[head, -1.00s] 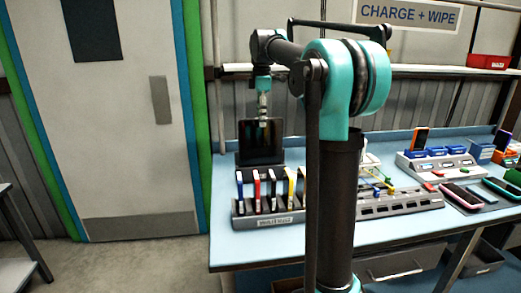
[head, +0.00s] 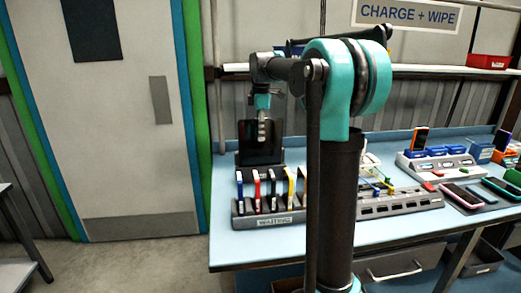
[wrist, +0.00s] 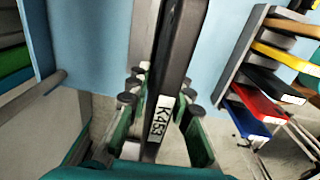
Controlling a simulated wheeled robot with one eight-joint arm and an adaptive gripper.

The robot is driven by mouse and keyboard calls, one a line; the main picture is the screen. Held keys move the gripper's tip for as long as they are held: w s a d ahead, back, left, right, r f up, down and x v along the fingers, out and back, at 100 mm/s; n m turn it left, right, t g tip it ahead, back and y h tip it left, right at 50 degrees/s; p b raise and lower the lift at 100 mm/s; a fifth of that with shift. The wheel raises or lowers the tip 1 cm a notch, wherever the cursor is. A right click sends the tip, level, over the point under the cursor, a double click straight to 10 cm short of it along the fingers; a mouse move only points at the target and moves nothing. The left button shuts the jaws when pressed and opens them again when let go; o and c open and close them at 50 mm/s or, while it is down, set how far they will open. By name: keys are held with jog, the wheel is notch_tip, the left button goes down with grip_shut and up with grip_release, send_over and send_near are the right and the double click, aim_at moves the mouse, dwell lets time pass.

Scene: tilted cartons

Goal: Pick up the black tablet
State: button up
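The black tablet (head: 250,155) stands upright at the back left of the bench, behind the waiting rack. In the wrist view the tablet (wrist: 180,40) shows edge-on as a dark bar with a white label reading K453. My gripper (head: 263,140) points down over the tablet's upper part in the head view. In the wrist view my gripper (wrist: 162,92) has one finger on each side of the tablet's edge, with gaps that look clear. The fingers appear open. The tablet's lower part is hidden behind the rack in the head view.
The grey waiting rack (head: 275,219) with several slim coloured devices stands close in front of the tablet. A grey slotted dock (head: 400,206) and a white charging station (head: 437,162) are farther right. Free blue bench top (head: 225,252) lies along the front left.

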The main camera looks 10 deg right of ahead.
grip_shut()
jog(key=shift+r, duration=0.1)
jog(key=r, duration=0.7)
jog(key=shift+s, duration=0.2)
jog(key=s, duration=1.4)
jog(key=shift+f, duration=0.1)
jog(key=shift+r, duration=0.8)
notch_tip(320, 180, up, 7)
jog(key=shift+r, duration=0.2)
dwell(0.9)
